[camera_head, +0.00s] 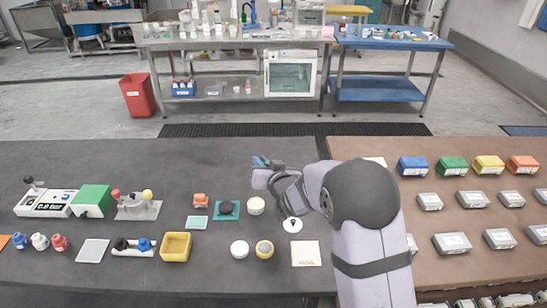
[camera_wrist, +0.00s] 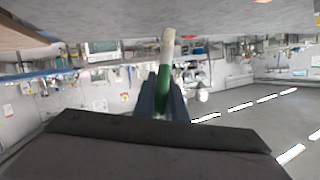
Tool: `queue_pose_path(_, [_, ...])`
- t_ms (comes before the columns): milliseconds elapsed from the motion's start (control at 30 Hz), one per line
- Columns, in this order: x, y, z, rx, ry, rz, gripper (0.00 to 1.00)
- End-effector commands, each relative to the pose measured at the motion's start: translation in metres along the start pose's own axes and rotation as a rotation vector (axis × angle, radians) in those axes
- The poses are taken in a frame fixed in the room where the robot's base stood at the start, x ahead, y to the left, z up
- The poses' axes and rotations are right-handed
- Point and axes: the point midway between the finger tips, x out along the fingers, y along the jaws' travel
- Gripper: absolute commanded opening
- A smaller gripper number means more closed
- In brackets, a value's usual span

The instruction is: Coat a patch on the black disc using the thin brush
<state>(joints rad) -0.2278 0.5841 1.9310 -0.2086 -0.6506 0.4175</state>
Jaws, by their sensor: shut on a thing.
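My gripper (camera_head: 262,163) is in the air over the far part of the dark table, beyond the black disc. In the wrist view my gripper's dark fingers (camera_wrist: 162,98) are shut on the thin brush (camera_wrist: 167,50), which shows a green part between them and a pale cream end sticking out past them. The brush points away from the wrist, and its far end touches nothing that I can make out. In the head view the brush is too small to tell from the fingers. The black disc (camera_head: 226,207) lies on a teal square mat (camera_head: 218,216), apart from my gripper.
A cream round jar (camera_head: 256,206) and an orange object (camera_head: 201,200) flank the mat. A white disc with a dark centre (camera_head: 292,225) lies beside my arm. A yellow tray (camera_head: 175,247) is nearer. The table's far strip is clear. Grey boxes (camera_head: 474,199) fill the brown right table.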

Motion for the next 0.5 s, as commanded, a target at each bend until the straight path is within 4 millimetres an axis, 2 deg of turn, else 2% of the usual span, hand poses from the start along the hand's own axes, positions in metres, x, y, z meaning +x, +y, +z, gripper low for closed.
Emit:
queue_pose_path(133, [0.000, -0.010, 0.004, 0.054, 0.013, -0.023, 0.00])
queue_pose_path(500, [0.003, -0.007, 0.013, 0.058, 0.014, -0.024, 0.00])
